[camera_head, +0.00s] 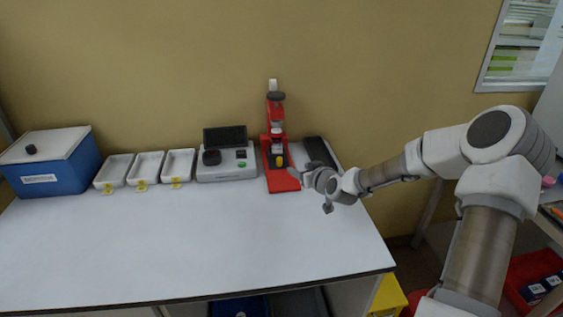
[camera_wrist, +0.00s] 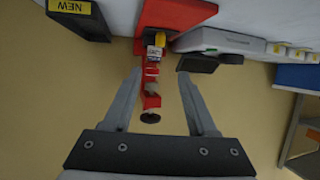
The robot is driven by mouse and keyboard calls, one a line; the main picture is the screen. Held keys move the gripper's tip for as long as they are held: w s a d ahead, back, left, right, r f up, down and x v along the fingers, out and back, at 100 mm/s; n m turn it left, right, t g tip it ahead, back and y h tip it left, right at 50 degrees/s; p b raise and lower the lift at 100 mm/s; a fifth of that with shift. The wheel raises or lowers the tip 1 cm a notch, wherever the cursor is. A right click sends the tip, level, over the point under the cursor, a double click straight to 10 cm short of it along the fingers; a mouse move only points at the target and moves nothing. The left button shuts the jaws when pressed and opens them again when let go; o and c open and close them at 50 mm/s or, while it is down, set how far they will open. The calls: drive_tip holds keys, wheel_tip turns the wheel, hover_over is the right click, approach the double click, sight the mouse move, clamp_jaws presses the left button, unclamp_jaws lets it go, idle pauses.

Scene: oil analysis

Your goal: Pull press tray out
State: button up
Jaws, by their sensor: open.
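The red press (camera_head: 277,125) stands at the back of the white table, with a red base (camera_head: 284,185) reaching toward the front. A small yellow piece (camera_head: 279,161) sits low on the press, above the base. I cannot clearly make out the press tray as a separate part. My gripper (camera_head: 300,176) is just right of the press base in the head view. In the wrist view, my gripper (camera_wrist: 160,72) is open and empty, with the red press (camera_wrist: 152,85) seen between its fingers and the red base (camera_wrist: 180,14) beyond. I see no contact.
A grey device (camera_head: 226,172) with a dark screen stands left of the press. White trays (camera_head: 146,168) and a blue box (camera_head: 60,176) stand further left. The table's front is clear.

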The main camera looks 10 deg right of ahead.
sight(280, 159)
drive_tip(key=x, duration=1.7)
drive_tip(key=shift+w+a, duration=0.1)
drive_tip(key=shift+a, duration=0.05)
clamp_jaws()
idle(1.1)
